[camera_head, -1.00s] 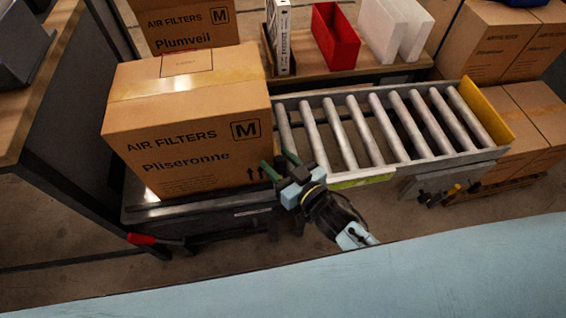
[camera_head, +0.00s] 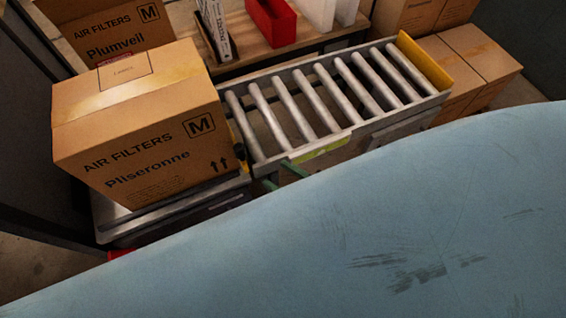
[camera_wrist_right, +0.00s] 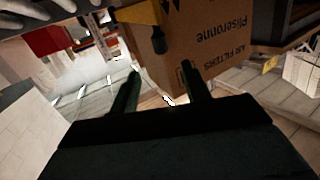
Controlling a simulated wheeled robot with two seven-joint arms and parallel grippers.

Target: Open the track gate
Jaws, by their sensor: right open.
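A yellow piece with a black knob (camera_wrist_right: 155,32), which looks like the track gate, shows in the right wrist view beside the box. In the head view only a small yellow and black part (camera_head: 239,158) shows between the box and the rollers. The roller track (camera_head: 310,105) runs to the right of the box. My right gripper (camera_head: 285,174) shows only its green fingertips below the track's near edge; my pale blue body hides the rest. In the wrist view its open, empty fingers (camera_wrist_right: 161,69) point toward the box, apart from the knob. My left gripper is not in view.
The Pliseronne box (camera_head: 150,125) sits on a dark platform (camera_head: 120,225) left of the rollers. A yellow plate (camera_head: 424,62) closes the track's far right end. A shelf behind holds a red bin (camera_head: 271,22). More cartons (camera_head: 470,60) stand at the right.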

